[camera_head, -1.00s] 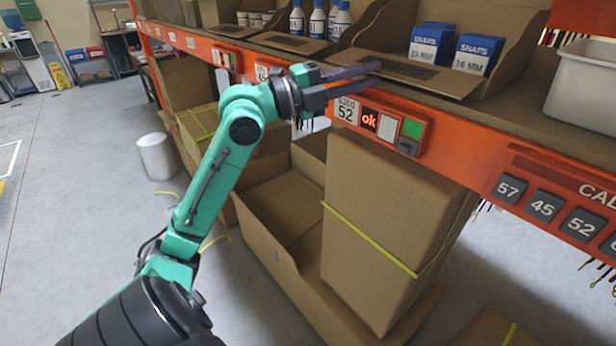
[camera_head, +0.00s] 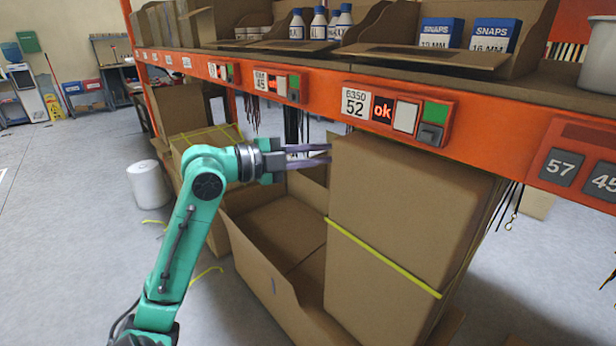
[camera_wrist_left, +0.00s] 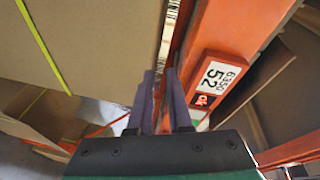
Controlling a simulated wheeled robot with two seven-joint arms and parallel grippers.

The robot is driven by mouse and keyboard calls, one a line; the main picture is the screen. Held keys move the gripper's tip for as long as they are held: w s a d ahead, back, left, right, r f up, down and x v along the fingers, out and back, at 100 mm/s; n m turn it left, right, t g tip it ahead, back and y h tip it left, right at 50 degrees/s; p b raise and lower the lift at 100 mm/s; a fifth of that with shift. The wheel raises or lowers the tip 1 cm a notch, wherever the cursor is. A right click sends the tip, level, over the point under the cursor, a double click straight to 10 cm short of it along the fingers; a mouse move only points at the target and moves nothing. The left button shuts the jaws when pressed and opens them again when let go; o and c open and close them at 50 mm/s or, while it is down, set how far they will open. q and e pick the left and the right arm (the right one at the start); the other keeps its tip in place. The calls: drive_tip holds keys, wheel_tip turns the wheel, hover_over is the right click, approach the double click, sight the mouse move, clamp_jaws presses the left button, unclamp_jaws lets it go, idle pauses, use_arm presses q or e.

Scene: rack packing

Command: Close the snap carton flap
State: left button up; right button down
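The snap carton (camera_head: 372,35) is an open-fronted brown box on the shelf, holding two blue-and-white SNAPS boxes (camera_head: 440,33) (camera_head: 494,36). Its front flap (camera_head: 405,57) lies folded down and outward towards the shelf edge. My left gripper (camera_head: 328,154) is below the orange shelf beam, to the left of and lower than the flap, apart from it. Its two purple fingers are parallel with a gap between them, and nothing shows in the gap as held. In the left wrist view the fingers (camera_wrist_left: 161,90) point along the beam. My right gripper is not in view.
The orange beam (camera_head: 316,85) carries a label module (camera_head: 397,113) reading 52 and "ok". A tall strapped carton (camera_head: 400,200) stands close right of my left gripper. An open carton (camera_head: 262,262) is below it.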

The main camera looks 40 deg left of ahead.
use_arm(q)
drive_tip(key=f, duration=0.2)
drive_tip(key=a+f+n, duration=0.1)
drive_tip(key=shift+w+f+y+b, duration=0.15)
drive_tip(key=shift+f+y+b, duration=0.15)
drive_tip(key=shift+f, duration=0.05)
drive_tip(key=shift+d, duration=0.1)
